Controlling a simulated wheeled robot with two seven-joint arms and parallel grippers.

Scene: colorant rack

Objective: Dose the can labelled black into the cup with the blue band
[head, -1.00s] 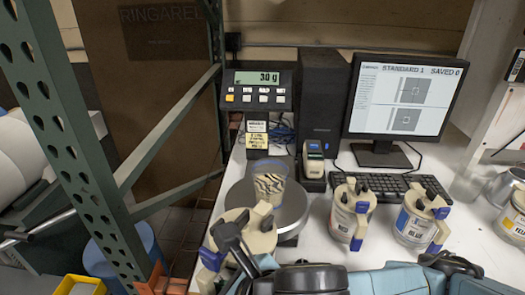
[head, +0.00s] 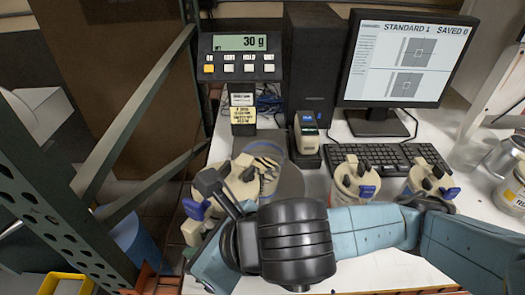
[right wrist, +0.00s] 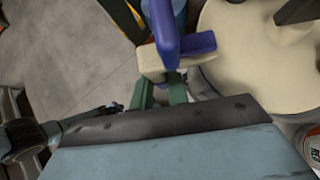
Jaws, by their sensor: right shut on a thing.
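A cream-lidded can (head: 240,187) with dark knobs and a blue lever is held by my right gripper (head: 218,190), in front of the scale. Its label is hidden, so I cannot read its name. The can's lid (right wrist: 245,60) and blue lever (right wrist: 185,45) fill the top of the right wrist view. The scale display (head: 240,43) reads 30 g. My left gripper is not in view.
Two similar cans, one centre right (head: 355,183) and one farther right (head: 425,182), stand before the keyboard (head: 385,157). A monitor (head: 405,65) is at the back. A green rack post (head: 55,215) stands at left.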

